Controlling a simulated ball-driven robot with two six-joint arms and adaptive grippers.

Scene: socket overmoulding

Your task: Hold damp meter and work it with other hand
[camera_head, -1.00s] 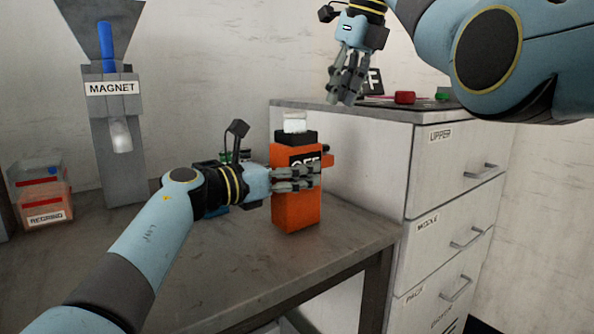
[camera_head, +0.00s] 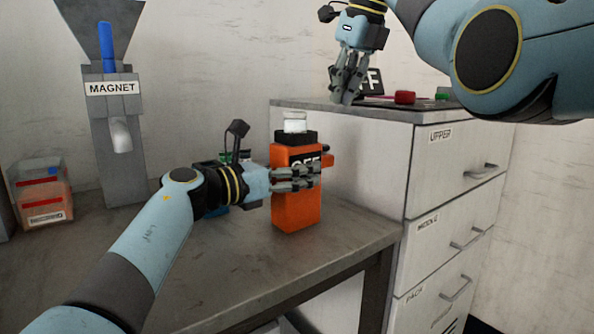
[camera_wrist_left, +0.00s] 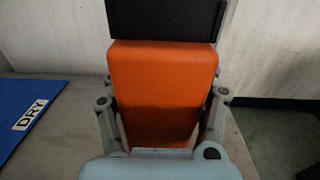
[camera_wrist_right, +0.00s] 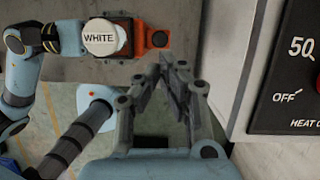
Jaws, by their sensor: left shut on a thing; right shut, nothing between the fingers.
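The damp meter (camera_head: 297,212) is an orange upright body with a black top, a white cap and a small orange side part. Its dark display is partly covered by my fingers. My left gripper (camera_head: 318,178) is shut around the orange body, which also fills the left wrist view (camera_wrist_left: 163,90). In the right wrist view the cap (camera_wrist_right: 100,38) reads WHITE, with the orange side part (camera_wrist_right: 158,39) beside it. My right gripper (camera_head: 347,98) is shut and empty, pointing down, above and to the right of the meter and apart from it; its fingers show in the right wrist view (camera_wrist_right: 175,65).
A grey cabinet (camera_head: 345,160) with labelled drawers stands right of the bench (camera_head: 250,285). On its top are a dark panel (camera_head: 373,80) and a red knob (camera_head: 405,97). A MAGNET hopper (camera_head: 118,150) and a REGRIND bin (camera_head: 45,205) stand left. A blue DRY mat (camera_wrist_left: 30,112) lies beside the meter.

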